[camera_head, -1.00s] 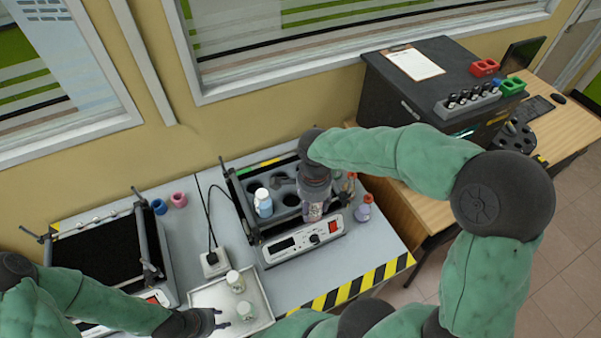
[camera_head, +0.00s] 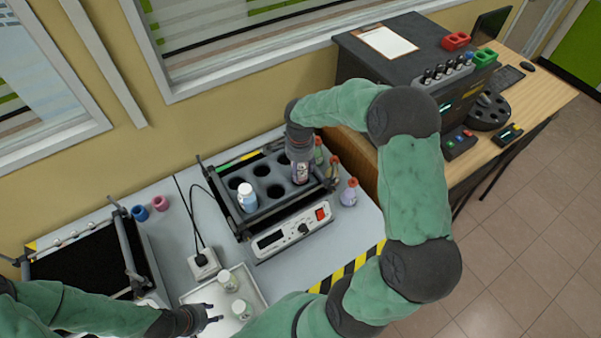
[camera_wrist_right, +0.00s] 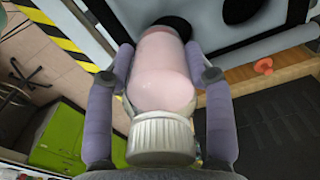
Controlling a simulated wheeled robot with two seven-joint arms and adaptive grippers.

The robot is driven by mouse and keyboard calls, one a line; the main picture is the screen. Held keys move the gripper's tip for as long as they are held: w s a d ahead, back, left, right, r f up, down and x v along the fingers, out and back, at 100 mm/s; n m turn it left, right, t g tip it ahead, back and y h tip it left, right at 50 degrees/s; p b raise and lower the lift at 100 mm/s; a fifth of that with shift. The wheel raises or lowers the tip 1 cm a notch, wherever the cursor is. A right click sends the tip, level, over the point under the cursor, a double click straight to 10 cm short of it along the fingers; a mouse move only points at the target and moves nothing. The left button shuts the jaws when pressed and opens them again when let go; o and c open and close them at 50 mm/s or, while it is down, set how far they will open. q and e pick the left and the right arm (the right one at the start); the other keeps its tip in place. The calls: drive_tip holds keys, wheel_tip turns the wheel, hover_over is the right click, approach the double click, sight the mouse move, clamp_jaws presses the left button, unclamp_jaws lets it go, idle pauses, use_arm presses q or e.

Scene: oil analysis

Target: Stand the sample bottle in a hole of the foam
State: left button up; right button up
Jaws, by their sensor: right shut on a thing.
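My right gripper (camera_head: 300,152) is shut on the sample bottle (camera_head: 300,173), holding it upright at the right end of the grey foam (camera_head: 238,174). In the right wrist view the bottle (camera_wrist_right: 165,75) is pinkish with a white ribbed cap, between both fingers (camera_wrist_right: 160,100). Its base points at the foam's dark holes (camera_wrist_right: 237,10). I cannot tell whether its base is inside a hole. Another bottle (camera_head: 247,200), white and blue, stands in a front left hole. Several other holes are empty.
Red-capped bottles (camera_head: 349,192) stand right of the foam's device (camera_head: 290,233). A pale tray (camera_head: 258,296) holds two small jars (camera_head: 229,281). A black-topped device (camera_head: 80,262) stands at left. Blue and pink rings (camera_head: 140,213) lie behind. A dark machine (camera_head: 375,65) stands at back right.

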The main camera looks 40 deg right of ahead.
sight(301, 173)
use_arm(q)
drive_tip(key=shift+f, duration=0.1)
use_arm(e)
drive_tip(key=shift+w+d+f, duration=0.35)
drive_tip(key=shift+d+f, duration=0.05)
drive_tip(key=shift+f, duration=0.25)
use_arm(q)
drive_tip(key=shift+f, duration=0.2)
use_arm(e)
drive_tip(key=shift+w+d+f, duration=0.15)
drive_tip(key=shift+f, duration=1.55)
use_arm(q)
drive_tip(key=shift+b, duration=0.35)
drive_tip(key=shift+f, duration=0.2)
use_arm(e)
drive_tip(key=shift+f, duration=0.2)
drive_tip(key=o, duration=1)
use_arm(q)
drive_tip(key=shift+r, duration=0.1)
use_arm(e)
drive_tip(key=shift+r, duration=0.1)
